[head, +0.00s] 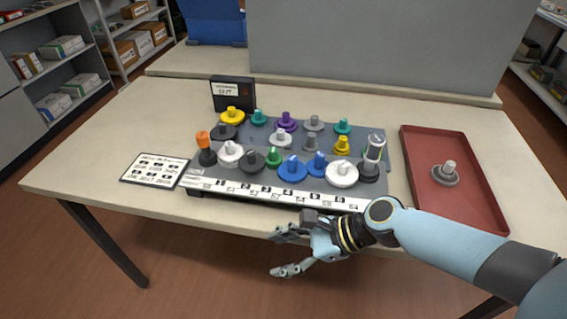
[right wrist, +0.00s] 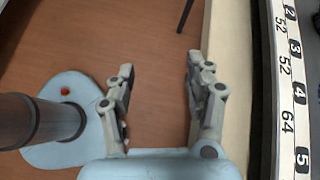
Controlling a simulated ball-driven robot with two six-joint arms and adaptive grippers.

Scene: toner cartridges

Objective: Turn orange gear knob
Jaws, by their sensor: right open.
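The orange knob (head: 203,139) stands upright on a dark base (head: 207,157) at the left end of the grey gear board (head: 371,203) in the head view. Several coloured gears with pegs sit to its right on the board. My right gripper (head: 277,253) is open and empty in front of the table's near edge, below and to the right of the orange knob. In the right wrist view its two fingers (right wrist: 160,64) are spread over the floor, beside the table edge. The orange knob is outside that view. My left gripper is in neither view.
A numbered strip (head: 293,196) runs along the board's front. A printed card (head: 155,169) lies left of the board, and a red tray (head: 430,150) with a grey gear (head: 446,175) lies right. A small black display (head: 233,93) and a grey panel (head: 385,45) stand behind.

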